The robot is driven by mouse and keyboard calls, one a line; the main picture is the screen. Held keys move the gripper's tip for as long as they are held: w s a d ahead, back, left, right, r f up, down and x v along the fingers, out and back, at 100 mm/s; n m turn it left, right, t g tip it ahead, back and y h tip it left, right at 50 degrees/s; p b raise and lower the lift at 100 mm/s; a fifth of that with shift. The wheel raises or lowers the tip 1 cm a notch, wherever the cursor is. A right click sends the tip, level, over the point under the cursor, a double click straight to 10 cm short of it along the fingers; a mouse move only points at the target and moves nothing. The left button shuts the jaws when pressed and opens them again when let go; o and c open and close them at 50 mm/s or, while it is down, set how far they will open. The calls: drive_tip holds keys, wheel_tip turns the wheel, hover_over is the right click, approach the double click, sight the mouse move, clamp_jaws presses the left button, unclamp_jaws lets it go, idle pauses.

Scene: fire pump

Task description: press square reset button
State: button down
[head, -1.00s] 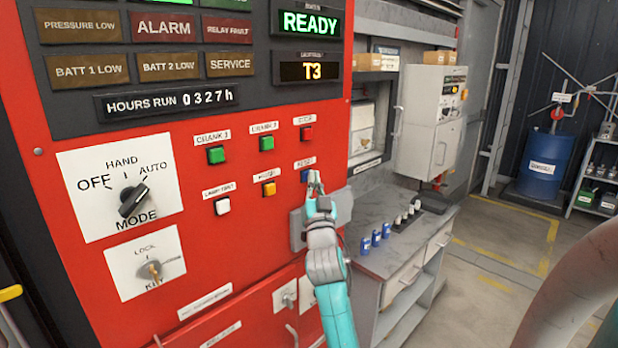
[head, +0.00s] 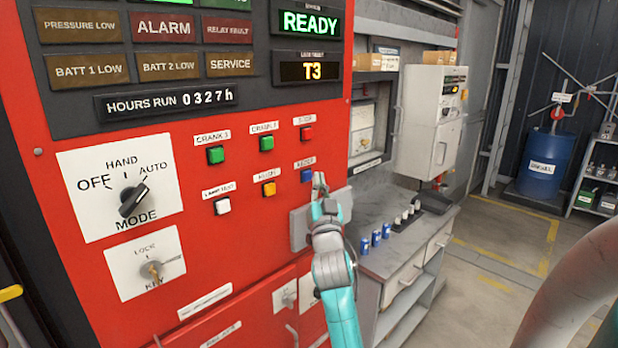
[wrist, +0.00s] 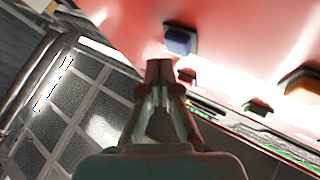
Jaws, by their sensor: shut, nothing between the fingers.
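The square blue reset button (head: 306,175) sits on the red panel (head: 110,312) at the right end of the lower button row, under a small white label. It also shows in the wrist view as a blue square block (wrist: 180,40) just beyond my fingertips. My gripper (head: 318,180) is shut and empty, just right of and slightly below the button in the head view. In the wrist view the closed fingertips (wrist: 159,66) point toward the panel, a little below and left of the button. A small gap shows between them and the button.
An amber button (head: 268,188) and a white button (head: 222,206) lie to the left in the same row. Green buttons (head: 216,155) and a red button (head: 306,133) are above. A grey box (head: 300,230) juts from the panel behind my gripper. A workbench (head: 400,235) stands to the right.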

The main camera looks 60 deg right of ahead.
drive_tip(key=shift+s, duration=0.1)
drive_tip(key=shift+s+a, duration=0.2)
drive_tip(key=shift+s, duration=0.6)
drive_tip(key=shift+s+a, duration=0.15)
drive_tip(key=shift+s, duration=0.6)
drive_tip(key=shift+s+a, duration=0.2)
drive_tip(key=shift+s, duration=0.6)
drive_tip(key=shift+f, duration=0.1)
drive_tip(key=s+a+f+n+t+y, duration=0.3)
drive_tip(key=a+f+n+y, duration=0.5)
drive_tip(key=a+f, duration=1.75)
drive_tip(key=s+a+f+n+g+y, duration=0.1)
drive_tip(key=s+a+f+y, duration=0.1)
drive_tip(key=s+a, duration=0.4)
drive_tip(key=s+a+f+n+g+y, duration=0.1)
drive_tip(key=s+a+y, duration=0.4)
drive_tip(key=s, duration=0.6)
drive_tip(key=s+a+f+n+g+y, duration=0.1)
drive_tip(key=s+a+f+n+y, duration=0.1)
drive_tip(key=s+a+f, duration=0.3)
drive_tip(key=s+a+y, duration=0.1)
drive_tip(key=s+a, duration=0.1)
drive_tip(key=s, duration=0.1)
drive_tip(key=shift+s+a+n, duration=0.15)
drive_tip(key=shift+s+n, duration=0.15)
drive_tip(key=shift+n, duration=0.1)
